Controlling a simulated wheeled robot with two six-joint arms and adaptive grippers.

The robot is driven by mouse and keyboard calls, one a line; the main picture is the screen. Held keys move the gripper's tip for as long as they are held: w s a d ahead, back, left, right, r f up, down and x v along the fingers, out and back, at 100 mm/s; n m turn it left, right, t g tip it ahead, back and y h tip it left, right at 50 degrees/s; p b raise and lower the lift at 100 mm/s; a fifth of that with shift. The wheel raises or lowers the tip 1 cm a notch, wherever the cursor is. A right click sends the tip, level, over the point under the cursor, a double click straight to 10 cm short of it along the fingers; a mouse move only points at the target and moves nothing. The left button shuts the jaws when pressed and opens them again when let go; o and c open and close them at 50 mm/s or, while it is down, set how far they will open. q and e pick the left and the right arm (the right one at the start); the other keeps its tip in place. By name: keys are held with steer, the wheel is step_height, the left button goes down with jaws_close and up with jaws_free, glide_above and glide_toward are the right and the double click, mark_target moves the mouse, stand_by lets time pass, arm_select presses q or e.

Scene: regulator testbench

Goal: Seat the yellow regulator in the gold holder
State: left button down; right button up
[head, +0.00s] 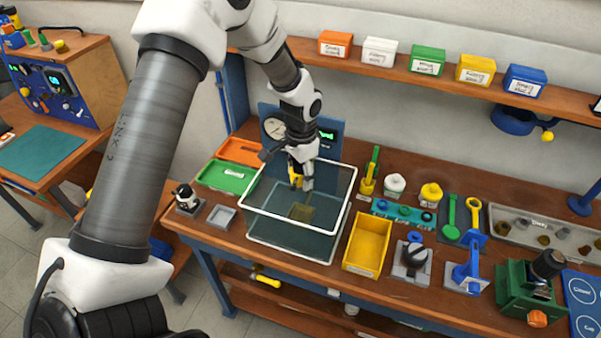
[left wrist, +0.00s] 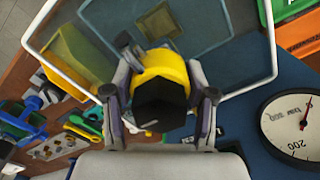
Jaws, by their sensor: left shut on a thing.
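My left gripper (head: 300,182) is shut on the yellow regulator (head: 293,170). It holds it over the glass tank, around the height of the rim. In the left wrist view the regulator (left wrist: 162,80) shows yellow with a black faceted end, between the two fingers of the left gripper (left wrist: 160,95). The gold holder (head: 301,212) is low inside the tank, below the regulator and apart from it. A gold patch beyond the regulator in the left wrist view looks like the holder (left wrist: 158,18), partly hidden. My right gripper is not in view.
The white-rimmed tank (head: 262,216) stands on the wooden bench, its walls around the holder. A gauge panel (head: 345,143) is behind it, green and orange trays (head: 226,177) at left, a yellow bin (head: 367,246) close at right. Several tools crowd the bench's right side.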

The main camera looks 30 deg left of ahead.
arm_select(q)
steer(key=shift+f+b, duration=1.4)
steer(key=shift+f, duration=3.05)
stand_by(3.6)
